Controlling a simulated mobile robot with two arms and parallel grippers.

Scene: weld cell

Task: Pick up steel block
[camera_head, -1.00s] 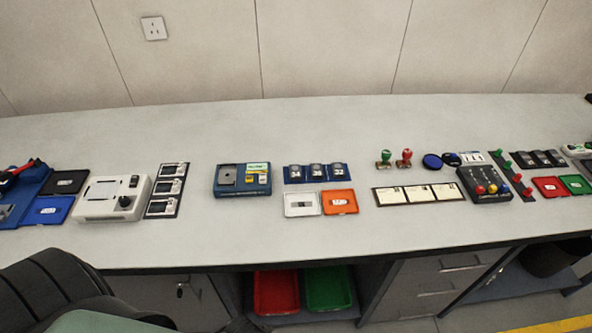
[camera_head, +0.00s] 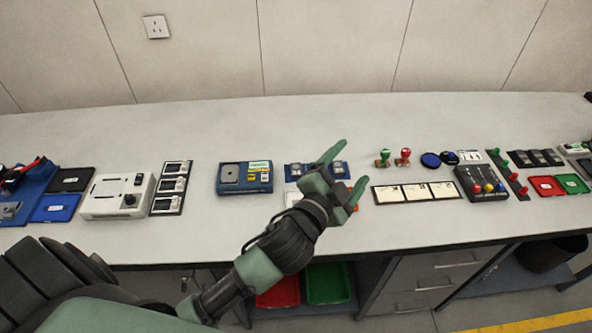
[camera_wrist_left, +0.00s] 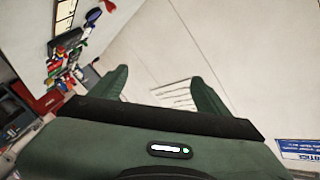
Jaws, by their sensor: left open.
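My left gripper (camera_head: 354,163) is open over the bench, its fingers pointing up and right in the head view. It also shows in the wrist view (camera_wrist_left: 163,80), with nothing between its fingers. I cannot tell for sure which item is the steel block. A blue holder (camera_head: 288,170) with grey numbered pieces (camera_head: 296,168) is partly covered by the gripper. A white tray (camera_head: 290,200) and an orange tray lie mostly behind the hand. A grey square plate (camera_head: 229,173) sits on a blue device (camera_head: 245,189). My right gripper is not in view.
The bench top (camera_head: 220,128) is clear along the back. A white device (camera_head: 105,205) and a dark panel (camera_head: 158,206) stand left. Two stamps (camera_head: 403,157), a card strip (camera_head: 415,192) and a button box (camera_head: 487,191) lie right of the gripper.

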